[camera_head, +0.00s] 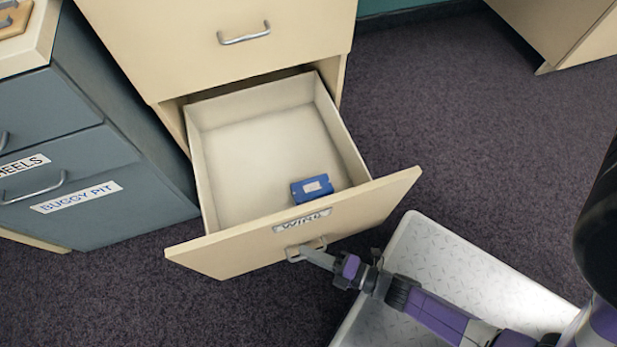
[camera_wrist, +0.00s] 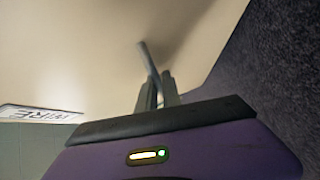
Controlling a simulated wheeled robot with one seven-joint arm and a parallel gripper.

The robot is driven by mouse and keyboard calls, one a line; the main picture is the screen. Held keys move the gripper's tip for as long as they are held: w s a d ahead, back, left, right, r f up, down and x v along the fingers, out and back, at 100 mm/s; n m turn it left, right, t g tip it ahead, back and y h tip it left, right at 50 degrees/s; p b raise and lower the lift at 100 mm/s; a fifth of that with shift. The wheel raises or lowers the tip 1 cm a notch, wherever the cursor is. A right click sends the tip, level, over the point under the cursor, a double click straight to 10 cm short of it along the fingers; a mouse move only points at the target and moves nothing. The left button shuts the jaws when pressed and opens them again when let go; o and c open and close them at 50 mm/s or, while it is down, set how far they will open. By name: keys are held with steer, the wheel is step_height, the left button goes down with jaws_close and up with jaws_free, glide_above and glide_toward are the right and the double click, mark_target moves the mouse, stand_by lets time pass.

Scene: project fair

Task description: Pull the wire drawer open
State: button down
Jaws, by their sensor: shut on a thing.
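The wire drawer (camera_head: 360,212) is a cream drawer with a "WIRE" label, pulled well out of its cabinet in the head view. Its inside shows, with a blue box with a pale label lying near the front. My gripper (camera_head: 310,254) is at the drawer's front, shut on the drawer handle (camera_head: 291,252). In the wrist view my gripper's fingers (camera_wrist: 158,92) close on the grey bar of the handle (camera_wrist: 147,58), and the "WIRE" label (camera_wrist: 40,113) shows at the left. The fingers hide part of the handle.
A closed upper drawer (camera_head: 215,45) with a metal handle is above. A blue-grey cabinet (camera_head: 95,150) labelled "BUGGY PIT" stands close on the left. My base is at the lower right. Dark carpet (camera_head: 460,130) is clear to the right.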

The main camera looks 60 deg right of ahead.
steer(key=shift+s, duration=0.15)
steer(key=c, duration=1.8)
jaws_free()
steer(key=shift+s, duration=0.1)
